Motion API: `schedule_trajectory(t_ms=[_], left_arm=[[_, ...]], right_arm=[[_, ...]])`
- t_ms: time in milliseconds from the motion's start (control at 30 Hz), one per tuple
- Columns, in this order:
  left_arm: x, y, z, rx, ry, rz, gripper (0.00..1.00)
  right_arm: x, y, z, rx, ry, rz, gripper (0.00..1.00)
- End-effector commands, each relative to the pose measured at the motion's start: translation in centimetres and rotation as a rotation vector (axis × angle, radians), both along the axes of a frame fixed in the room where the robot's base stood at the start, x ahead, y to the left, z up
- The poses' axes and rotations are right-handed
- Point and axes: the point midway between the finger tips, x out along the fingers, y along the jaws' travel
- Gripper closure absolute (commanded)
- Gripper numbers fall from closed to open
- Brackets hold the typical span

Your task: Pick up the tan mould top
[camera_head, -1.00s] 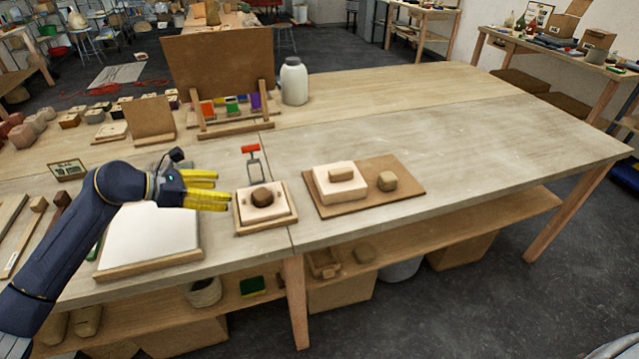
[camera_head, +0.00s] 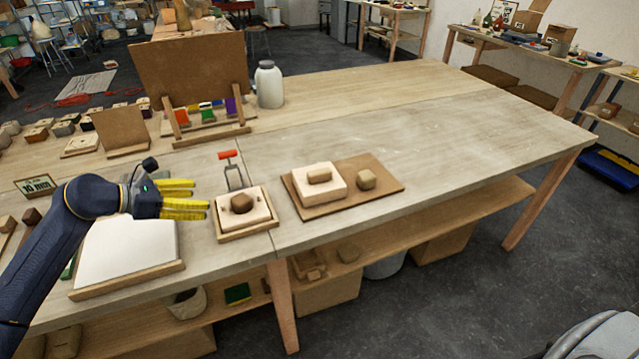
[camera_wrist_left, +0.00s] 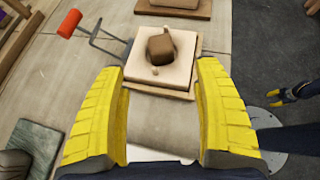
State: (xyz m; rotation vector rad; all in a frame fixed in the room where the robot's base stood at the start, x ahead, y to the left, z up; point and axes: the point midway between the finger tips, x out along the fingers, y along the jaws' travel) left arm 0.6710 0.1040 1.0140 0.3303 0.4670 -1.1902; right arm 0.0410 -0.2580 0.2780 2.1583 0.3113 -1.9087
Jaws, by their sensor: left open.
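A pale square mould block (camera_head: 261,212) sits in a shallow wooden tray (camera_head: 240,236), with a brown faceted lump (camera_head: 241,203) on its middle. To its right, a cream block (camera_head: 331,190) with a tan handle-like piece (camera_head: 319,177) on top lies on a brown board (camera_head: 345,204), beside a tan lump (camera_head: 366,180). I cannot tell for sure which is the tan mould top. My left gripper (camera_head: 201,197) is open and empty, left of the tray. In the left wrist view the pale block (camera_wrist_left: 142,68) lies ahead, between the open fingers. My right gripper (camera_wrist_left: 290,96) shows small there, its opening unclear.
A white sheet on a board (camera_head: 125,250) lies below my left arm. A white jar (camera_head: 269,84) and an upright brown panel (camera_head: 192,70) stand behind. The right tabletop is clear.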

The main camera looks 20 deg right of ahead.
Motion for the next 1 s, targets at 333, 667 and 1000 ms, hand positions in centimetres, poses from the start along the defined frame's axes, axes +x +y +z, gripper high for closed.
schedule_trajectory(t_ms=[333, 667, 1000], left_arm=[[0.0, 0.0, 0.0, 0.000, 0.000, 0.000, 0.19], [0.0, 0.0, 0.1, 0.000, -0.001, -0.001, 0.07], [2.8, -2.1, 8.6, 0.027, -0.135, -0.036, 0.07]], right_arm=[[0.0, 0.0, 0.0, 0.000, 0.000, 0.000, 0.56], [0.0, 0.0, 0.0, 0.000, 0.000, 0.000, 0.56], [0.3, 0.0, 0.0, 0.000, -0.003, 0.000, 0.56]])
